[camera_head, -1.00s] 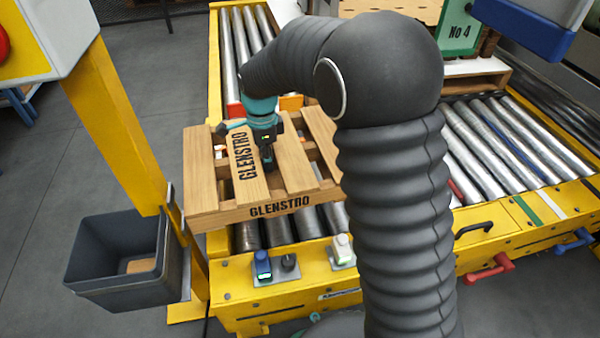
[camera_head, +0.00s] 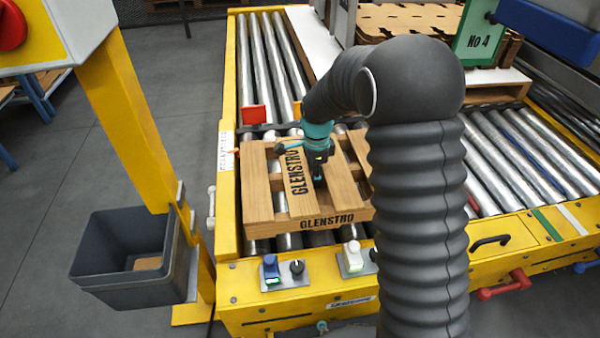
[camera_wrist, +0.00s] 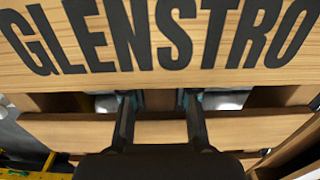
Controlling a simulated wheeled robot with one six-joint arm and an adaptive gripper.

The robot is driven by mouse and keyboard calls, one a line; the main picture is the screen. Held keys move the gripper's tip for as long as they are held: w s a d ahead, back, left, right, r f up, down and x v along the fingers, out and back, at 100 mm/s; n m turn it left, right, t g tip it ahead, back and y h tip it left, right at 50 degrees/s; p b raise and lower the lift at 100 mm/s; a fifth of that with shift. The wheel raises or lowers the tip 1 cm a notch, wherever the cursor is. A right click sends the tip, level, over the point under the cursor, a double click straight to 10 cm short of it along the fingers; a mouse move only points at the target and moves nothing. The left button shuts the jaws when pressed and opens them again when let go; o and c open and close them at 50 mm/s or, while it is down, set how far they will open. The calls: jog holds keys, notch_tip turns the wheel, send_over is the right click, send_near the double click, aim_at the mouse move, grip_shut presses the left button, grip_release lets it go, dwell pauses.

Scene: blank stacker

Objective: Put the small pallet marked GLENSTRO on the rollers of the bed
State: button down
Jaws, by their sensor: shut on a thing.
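The small wooden pallet marked GLENSTRO (camera_head: 258,185) is over the front part of the roller bed (camera_head: 240,120) in the head view, roughly level. Whether it touches the rollers I cannot tell. My gripper (camera_head: 318,178) comes down from above and is shut on a slat of the pallet. In the wrist view the lettered board (camera_wrist: 160,75) fills the top. The fingers of my gripper (camera_wrist: 159,105) reach down around a plain slat (camera_wrist: 75,132) below it. The fingertips are hidden between the slats. My arm covers the pallet's right side.
Red (camera_head: 255,114) and orange stops stand on the bed behind the pallet. A panel with a blue button (camera_head: 270,264) and a white button (camera_head: 353,256) is at the front. A grey bin (camera_head: 125,255) hangs at left by a yellow post. A stack with a green No 4 sign (camera_head: 478,38) stands back right.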

jog(key=shift+w+d+f, duration=0.3)
jog(key=shift+d+f, duration=0.1)
jog(key=shift+d, duration=0.35)
jog(key=shift+f+b, duration=0.45)
jog(key=shift+f, duration=1.5)
jog(key=shift+f, duration=0.15)
jog(key=c, duration=0.9)
grip_release()
jog(key=shift+s+f, duration=0.1)
